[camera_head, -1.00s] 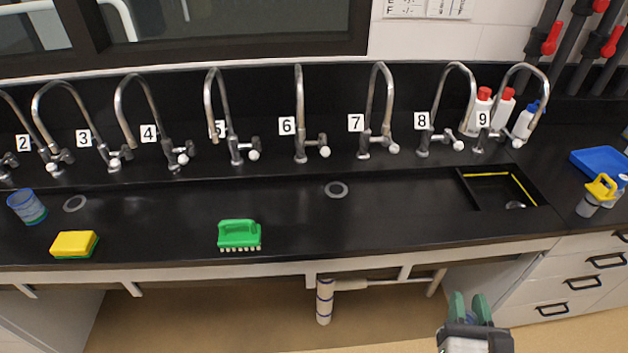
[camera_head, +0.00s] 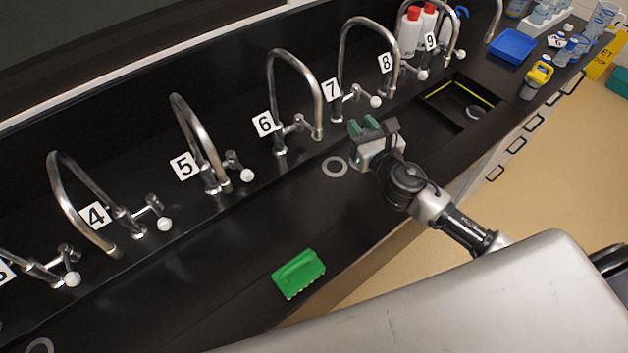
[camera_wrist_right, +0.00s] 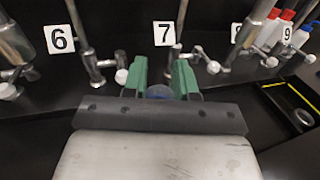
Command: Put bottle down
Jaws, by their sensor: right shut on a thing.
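My right gripper (camera_head: 362,125), with green fingers, is over the black sink counter, in front of the taps labelled 6 and 7. In the right wrist view the gripper (camera_wrist_right: 160,80) is shut on a bottle (camera_wrist_right: 159,92). Only the bottle's bluish, rounded end shows between the fingers; the rest is hidden by the gripper body. In the head view I cannot make out the bottle. I cannot tell whether it touches the counter. My left gripper is out of view.
Curved metal taps line the back, including tap 6 (camera_head: 300,85) and tap 7 (camera_head: 345,60). A drain ring (camera_head: 334,167) lies near the gripper. A green brush (camera_head: 298,274) is at the front edge. A recessed basin (camera_head: 436,115) and blue tray (camera_head: 512,47) are right.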

